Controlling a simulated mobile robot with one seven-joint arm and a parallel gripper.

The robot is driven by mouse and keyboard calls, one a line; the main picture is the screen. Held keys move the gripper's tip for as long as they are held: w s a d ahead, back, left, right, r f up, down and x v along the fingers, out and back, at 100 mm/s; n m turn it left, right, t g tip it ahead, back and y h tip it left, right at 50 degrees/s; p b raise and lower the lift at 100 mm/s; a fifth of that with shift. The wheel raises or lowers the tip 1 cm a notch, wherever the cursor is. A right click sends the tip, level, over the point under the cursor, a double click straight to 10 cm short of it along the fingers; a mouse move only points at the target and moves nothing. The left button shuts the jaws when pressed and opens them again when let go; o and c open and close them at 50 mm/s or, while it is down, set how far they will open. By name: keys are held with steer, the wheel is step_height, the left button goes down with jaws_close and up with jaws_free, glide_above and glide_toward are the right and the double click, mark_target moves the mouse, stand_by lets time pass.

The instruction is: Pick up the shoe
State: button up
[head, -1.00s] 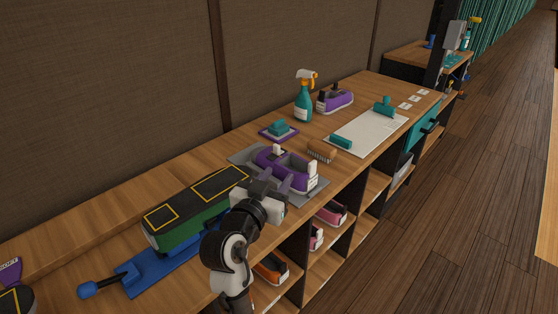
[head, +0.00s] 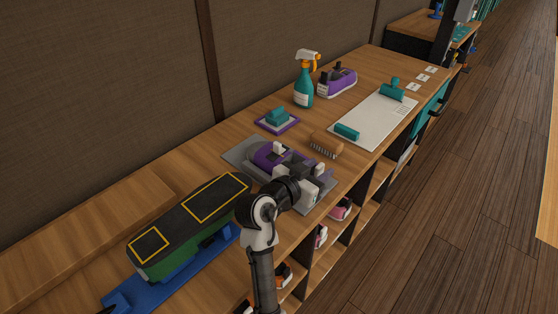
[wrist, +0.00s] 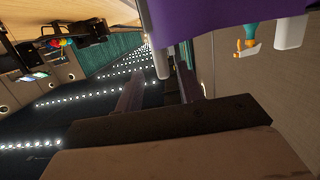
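A purple shoe with white parts (head: 264,155) sits on a grey mat (head: 236,153) on the counter. My gripper (head: 290,166) is at the right end of this shoe, low over the mat, and hides part of it. In the wrist view, the purple shoe (wrist: 225,18) fills the top, very close to the fingers. My two fingers (wrist: 158,78) are apart there, and a white piece of the shoe hangs at the gap between them. I cannot tell whether either finger touches it.
A brush (head: 325,144), a teal block on a purple pad (head: 277,119), a spray bottle (head: 304,88) and another purple shoe (head: 338,81) stand behind. A green and black bench-like block (head: 190,226) is at left. Shelves with shoes are below.

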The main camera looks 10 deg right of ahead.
mark_target(323, 164)
steer(key=shift+p+x, duration=0.5)
steer(key=shift+x, duration=1.45)
steer(key=shift+w+a+f, duration=0.1)
steer(key=shift+w+a, duration=0.05)
steer(key=shift+a, duration=0.05)
jaws_close()
